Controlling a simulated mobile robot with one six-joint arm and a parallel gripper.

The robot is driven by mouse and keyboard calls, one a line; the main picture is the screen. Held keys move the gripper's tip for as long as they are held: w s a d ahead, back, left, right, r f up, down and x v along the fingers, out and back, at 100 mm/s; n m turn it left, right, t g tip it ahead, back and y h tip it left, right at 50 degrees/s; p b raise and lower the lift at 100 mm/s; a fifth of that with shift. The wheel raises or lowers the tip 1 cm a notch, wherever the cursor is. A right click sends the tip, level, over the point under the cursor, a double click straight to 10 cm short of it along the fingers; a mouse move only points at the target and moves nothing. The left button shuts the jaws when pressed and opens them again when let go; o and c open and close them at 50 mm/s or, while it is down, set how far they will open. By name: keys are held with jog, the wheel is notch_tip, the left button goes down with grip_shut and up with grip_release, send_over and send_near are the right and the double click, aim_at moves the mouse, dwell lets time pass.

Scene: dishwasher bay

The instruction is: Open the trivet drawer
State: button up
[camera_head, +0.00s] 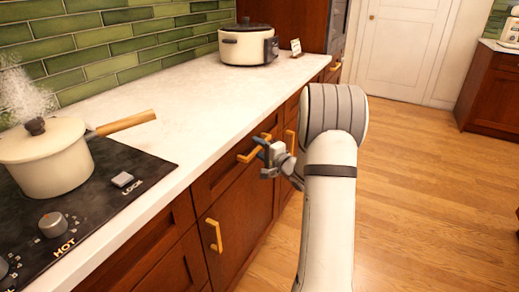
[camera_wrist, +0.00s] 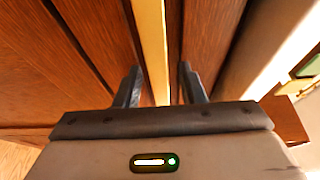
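A wooden drawer front (camera_head: 222,177) sits under the white counter edge, with a brass bar handle (camera_head: 254,149). No label shows that names it the trivet drawer. My gripper (camera_head: 268,158) is at this handle, its fingers pointing toward the cabinet. In the wrist view the handle (camera_wrist: 152,45) runs between the two dark fingers of my gripper (camera_wrist: 158,88). The fingers are apart, with a gap on each side of the bar, wider on the right. The drawer looks closed, flush with its neighbours. My gripper hides part of the handle in the head view.
A lower door handle (camera_head: 214,235) and another upright handle (camera_head: 290,141) are close by. A steaming pot (camera_head: 45,160) stands on the black hob (camera_head: 105,200). A cream cooker (camera_head: 247,46) stands farther along the counter (camera_head: 190,90). The wooden floor (camera_head: 420,190) at right is clear.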

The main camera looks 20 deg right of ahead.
grip_shut()
jog(key=shift+s+d, duration=0.15)
jog(key=shift+s, duration=0.05)
dwell(0.5)
